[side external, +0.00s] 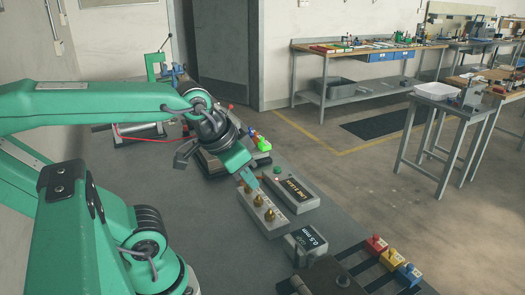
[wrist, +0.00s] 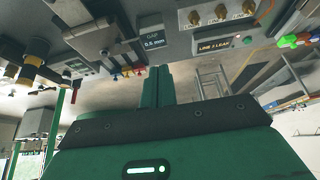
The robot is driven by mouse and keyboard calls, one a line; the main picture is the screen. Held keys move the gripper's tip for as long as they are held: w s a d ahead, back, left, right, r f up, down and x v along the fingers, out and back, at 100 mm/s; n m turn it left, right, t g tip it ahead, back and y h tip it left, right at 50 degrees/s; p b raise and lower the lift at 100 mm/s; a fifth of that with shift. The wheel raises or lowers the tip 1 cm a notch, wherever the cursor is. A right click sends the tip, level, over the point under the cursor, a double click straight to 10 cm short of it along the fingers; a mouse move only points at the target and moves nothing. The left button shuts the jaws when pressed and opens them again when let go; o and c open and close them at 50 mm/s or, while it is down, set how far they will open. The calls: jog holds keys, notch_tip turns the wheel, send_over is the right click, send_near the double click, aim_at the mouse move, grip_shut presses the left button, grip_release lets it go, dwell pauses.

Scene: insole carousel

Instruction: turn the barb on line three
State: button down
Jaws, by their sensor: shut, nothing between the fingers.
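Several brass barbs stand in a row on a grey block (side external: 274,231): a far barb (side external: 248,187), a middle barb (side external: 259,200) and a near barb (side external: 270,213). In the wrist view three brass barbs (wrist: 221,12) show at the top, right of centre. A display (wrist: 214,45) reads "LINE 2 LEAK".
A gap box (side external: 306,242) reading "0.5 mm" stands nearer than the barb block. Red, yellow and blue blocks (side external: 392,260) sit on dark rails at the front right. Coloured pieces (side external: 257,140) lie behind my gripper. The grey bench top (side external: 225,245) is clear left of the barbs.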

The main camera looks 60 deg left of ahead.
jog(key=c, duration=1.3)
grip_release()
jog(key=shift+w+a, duration=0.15)
jog(key=shift+o, duration=0.5)
jog(key=shift+w+a+n, duration=0.4)
jog(key=shift+w+n, duration=0.1)
jog(key=shift+n, duration=0.5)
jog(key=w+a+f+n+g, duration=0.1)
jog(key=w+a+f+n, duration=0.2)
jog(key=a+n, duration=0.4)
jog(key=w+a+f+n+g, duration=0.2)
jog(key=w+a+f+n, duration=0.1)
jog(key=a+n, duration=0.4)
jog(key=w+a+f+n+g, duration=0.2)
jog(key=a+f+n, duration=0.3)
jog(key=n, duration=0.6)
jog(key=shift+w+a+f, duration=0.15)
jog(key=shift+w+a, duration=0.2)
jog(key=shift+a, duration=0.35)
jog(key=shift+w+a+f, duration=0.15)
jog(key=shift+w+a, duration=0.15)
jog(key=shift+a, duration=0.4)
jog(key=shift+a+f+n+g, duration=0.3)
jog(key=shift+a+n, duration=0.05)
jog(key=shift+n, duration=0.05)
jog(key=shift+f, duration=0.1)
